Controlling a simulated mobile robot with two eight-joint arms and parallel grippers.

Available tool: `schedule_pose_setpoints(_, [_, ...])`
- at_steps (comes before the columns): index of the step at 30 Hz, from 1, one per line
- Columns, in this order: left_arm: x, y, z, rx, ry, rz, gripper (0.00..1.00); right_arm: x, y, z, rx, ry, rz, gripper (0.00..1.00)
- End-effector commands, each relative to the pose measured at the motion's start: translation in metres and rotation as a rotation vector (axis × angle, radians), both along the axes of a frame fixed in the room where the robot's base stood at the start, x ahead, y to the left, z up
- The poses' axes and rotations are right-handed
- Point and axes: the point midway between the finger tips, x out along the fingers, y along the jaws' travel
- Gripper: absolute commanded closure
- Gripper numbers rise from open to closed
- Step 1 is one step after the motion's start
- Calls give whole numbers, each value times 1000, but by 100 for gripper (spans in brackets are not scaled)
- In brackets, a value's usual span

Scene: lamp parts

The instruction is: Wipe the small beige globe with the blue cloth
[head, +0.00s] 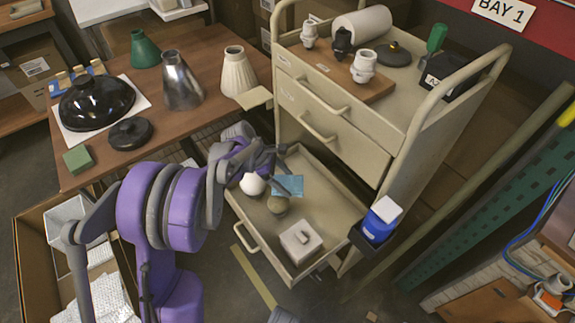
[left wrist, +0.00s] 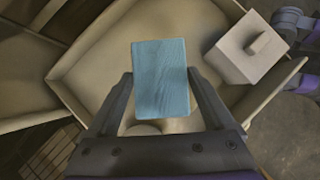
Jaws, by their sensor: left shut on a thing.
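My left gripper (head: 281,171) is over the open lower drawer (head: 331,203) of the beige cart. It is shut on the blue cloth (head: 290,185), which also shows as a flat rectangle between the fingers in the left wrist view (left wrist: 161,77). I cannot tell whether cloth and globe touch. A larger white globe (head: 252,185) sits to its left, partly behind my arm. In the left wrist view a pale rounded edge shows below the cloth, mostly hidden. My right gripper is not in view.
A square pale lidded box (head: 301,241) stands in the drawer's front part, also in the left wrist view (left wrist: 241,54). A blue bottle (head: 380,220) hangs in a holder on the cart's side. A wooden table (head: 190,115) with lampshades stands at left.

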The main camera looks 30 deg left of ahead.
Motion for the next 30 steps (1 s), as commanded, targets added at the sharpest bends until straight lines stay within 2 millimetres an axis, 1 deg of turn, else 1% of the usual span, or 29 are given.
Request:
schedule_pose_setpoints(1, [-1,0,10,0,0,-1,66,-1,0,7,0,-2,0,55])
schedule_pose_setpoints(18, [-3,0,60,0,-1,-13,66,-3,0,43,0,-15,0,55])
schedule_pose_setpoints(22, [-3,0,65,0,-1,-14,66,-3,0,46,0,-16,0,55])
schedule_pose_setpoints(30, [-3,0,64,0,0,-14,66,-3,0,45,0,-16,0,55])
